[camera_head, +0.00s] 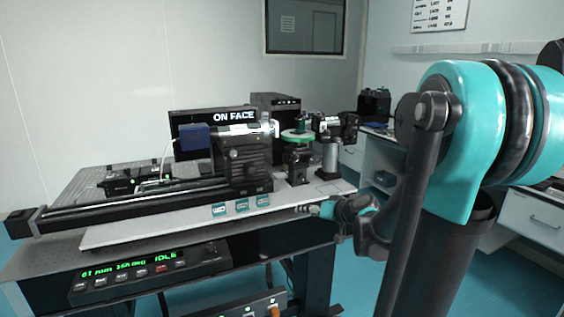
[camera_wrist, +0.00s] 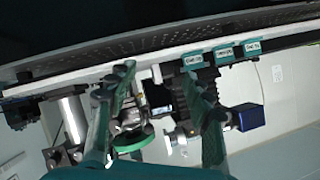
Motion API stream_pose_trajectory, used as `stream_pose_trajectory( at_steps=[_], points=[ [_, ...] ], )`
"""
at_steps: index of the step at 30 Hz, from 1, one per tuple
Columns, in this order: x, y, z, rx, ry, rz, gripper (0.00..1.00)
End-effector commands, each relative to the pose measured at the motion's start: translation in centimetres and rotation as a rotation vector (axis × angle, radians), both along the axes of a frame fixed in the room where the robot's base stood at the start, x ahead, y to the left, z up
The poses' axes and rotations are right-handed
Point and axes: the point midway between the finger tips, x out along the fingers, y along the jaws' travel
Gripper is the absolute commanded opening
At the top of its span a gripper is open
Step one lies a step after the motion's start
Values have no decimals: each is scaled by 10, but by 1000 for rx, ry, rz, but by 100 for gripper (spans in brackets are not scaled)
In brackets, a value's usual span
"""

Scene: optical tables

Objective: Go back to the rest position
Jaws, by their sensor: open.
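My gripper (camera_head: 312,209) is in front of the optical table's front edge, at the right end of the white board (camera_head: 130,232), in the head view. My teal and black arm fills the right of that view. In the wrist view, my gripper (camera_wrist: 157,75) shows two teal fingers spread apart, with nothing held between them. That view looks upside down. The green disc (camera_wrist: 128,139) and other bench optics show beyond the fingers.
The bench holds a long black rail (camera_head: 130,207), a green round stage (camera_head: 297,136) and a monitor reading "ON FACE" (camera_head: 234,116). A controller reading "IDLE" (camera_head: 150,273) sits below. White cabinets (camera_head: 530,218) stand at right. Blue floor (camera_head: 360,270) shows between.

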Motion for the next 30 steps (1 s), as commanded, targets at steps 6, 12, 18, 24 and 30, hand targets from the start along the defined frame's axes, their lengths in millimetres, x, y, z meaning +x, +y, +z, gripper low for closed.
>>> stream_pose_trajectory(
  at_steps=[6, 12, 18, 24, 30],
  points=[
    [-112, -7, -79, -231, 314, -1, 51],
    [-190, -50, -126, -430, 524, -114, 51],
    [-223, -78, -141, -526, 602, -198, 51],
    [-225, -81, -142, -536, 609, -209, 51],
    [-225, -81, -142, -536, 609, -209, 51]
  ],
)
